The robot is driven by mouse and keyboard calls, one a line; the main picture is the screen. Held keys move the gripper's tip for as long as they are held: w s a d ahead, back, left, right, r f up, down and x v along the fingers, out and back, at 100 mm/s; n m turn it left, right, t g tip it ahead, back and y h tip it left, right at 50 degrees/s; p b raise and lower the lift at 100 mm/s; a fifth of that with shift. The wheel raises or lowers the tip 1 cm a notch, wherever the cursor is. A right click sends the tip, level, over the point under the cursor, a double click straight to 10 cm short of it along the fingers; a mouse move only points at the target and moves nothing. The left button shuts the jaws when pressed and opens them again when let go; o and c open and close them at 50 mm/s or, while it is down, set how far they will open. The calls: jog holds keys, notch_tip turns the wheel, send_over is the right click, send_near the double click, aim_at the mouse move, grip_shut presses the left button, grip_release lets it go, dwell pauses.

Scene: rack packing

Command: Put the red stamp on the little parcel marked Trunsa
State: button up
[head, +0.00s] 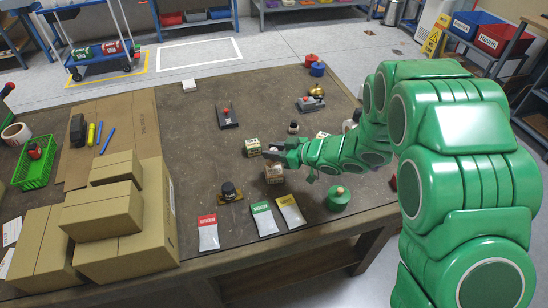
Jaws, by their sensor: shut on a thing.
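My gripper (270,153) is low over the middle of the table, its dark fingers pointing left. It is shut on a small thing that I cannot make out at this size. A little pale parcel (252,147) with dark print is right at the fingertips, on their left. Another little brown parcel (273,175) stands just below the fingers in the picture, its top partly covered. The names on the parcels are too small to read. A dark block with a red knob (226,114) lies behind, to the left. I cannot tell which thing is the red stamp.
A grey device (311,104), red and blue pots (317,68) and a gold object stand farther back. A green pot (339,198), several coloured packets (264,219) and a black-knobbed thing (230,191) are nearer the front. Cartons (115,218) fill the left.

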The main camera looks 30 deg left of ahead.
jog(key=shift+f, duration=1.5)
jog(key=shift+f, duration=0.1)
jog(key=o, duration=1)
jog(key=shift+o, duration=0.2)
jog(key=v, duration=1.2)
